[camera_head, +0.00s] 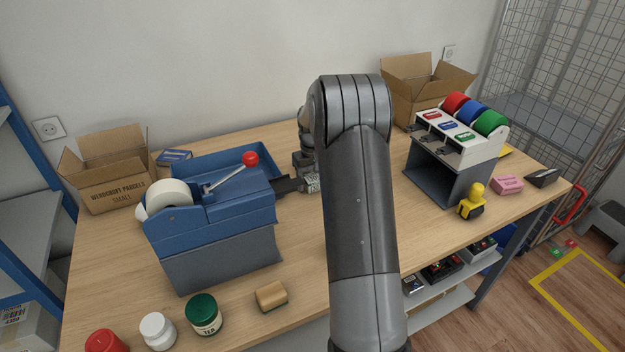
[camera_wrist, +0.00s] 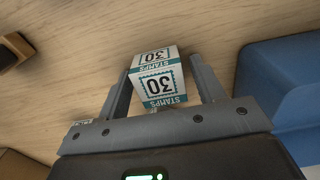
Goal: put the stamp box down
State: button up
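The stamp box (camera_wrist: 158,83) is a small white box with teal bands, marked "30" and "STAMPS". In the head view my gripper (camera_head: 303,160) is over the table behind my forearm, just right of the blue tape machine. The stamp box (camera_head: 312,185) shows there only in part, beside my forearm. Its underside is hidden, and I cannot tell whether it touches the table (camera_head: 295,225).
The blue machine (camera_head: 215,230) with a red-knobbed lever stands close on the left. A grey rack with coloured rolls (camera_head: 450,165) stands right, with a yellow-handled stamp (camera_head: 472,203) near it. Open cartons (camera_head: 110,185) and (camera_head: 425,95) stand behind. A sponge (camera_head: 271,297) and jars (camera_head: 203,314) lie in front.

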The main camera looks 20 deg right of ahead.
aim_at(312, 178)
jog(key=shift+o, duration=0.2)
notch_tip(312, 178, up, 12)
jog(key=s+a+r+t, duration=0.1)
jog(key=s+a+r, duration=0.4)
jog(key=s+r, duration=0.15)
jog(key=s+a+r+t, duration=0.2)
jog(key=s+a+r, duration=0.3)
jog(key=s+a, duration=0.3)
jog(key=s+a+f+t, duration=0.1)
jog(key=s+a, duration=0.2)
jog(key=s, duration=0.7)
jog(key=s+a+f+t, duration=0.1)
jog(key=s+a, duration=0.1)
jog(key=s, duration=0.8)
jog(key=shift+s+a, duration=0.25)
jog(key=shift+a, duration=0.15)
jog(key=shift+o, duration=0.4)
jog(key=shift+s+a+f+t, duration=0.1)
jog(key=shift+s+f+t, duration=0.2)
jog(key=shift+s+f, duration=0.15)
jog(key=shift+r, duration=0.1)
